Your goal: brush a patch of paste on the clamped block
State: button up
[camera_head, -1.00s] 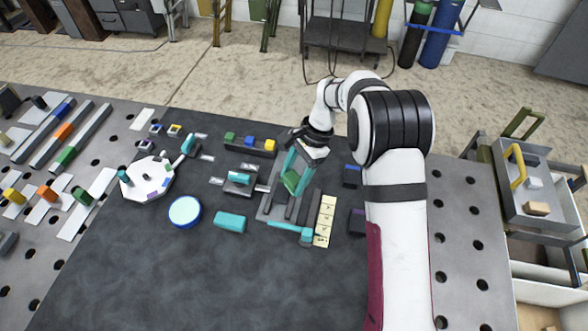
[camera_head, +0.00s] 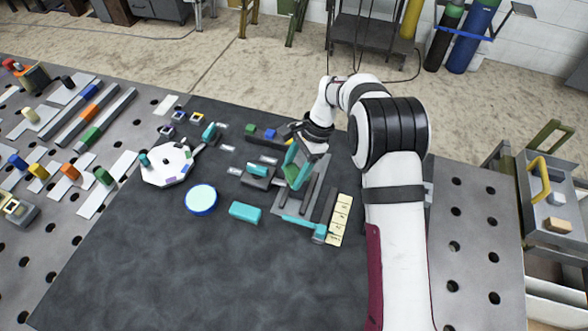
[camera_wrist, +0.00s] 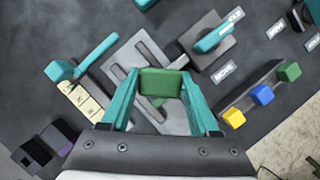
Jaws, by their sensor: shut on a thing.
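My gripper (camera_head: 297,170) has teal fingers, spread apart on a green block (camera_wrist: 160,82) between their tips. The green block also shows in the head view (camera_head: 291,172). Fingers and block are over a grey slotted plate (camera_wrist: 143,50); I cannot tell whether the block touches it. A small green piece (camera_wrist: 158,103) shows below the block in the wrist view. A grey fixture with a teal handle-like part (camera_wrist: 213,40) stands beside the plate. I cannot tell which piece is the clamped block, and I make out no brush or paste for certain.
A teal hammer-shaped piece (camera_head: 305,225) lies by a cream marked strip (camera_head: 339,220). A teal block (camera_head: 244,212), a blue-rimmed white dish (camera_head: 201,199) and a white octagonal plate (camera_head: 155,176) stand left. A rail (camera_wrist: 247,98) holds coloured cubes. The front mat is clear.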

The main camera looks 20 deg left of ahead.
jog(key=shift+s+d, duration=0.15)
jog(key=shift+d, duration=2.1)
jog(key=shift+a, duration=3)
jog(key=shift+d, duration=2.8)
jog(key=shift+d+r, duration=0.15)
jog(key=shift+d, duration=0.05)
notch_tip(320, 180, up, 6)
jog(key=shift+r, duration=0.15)
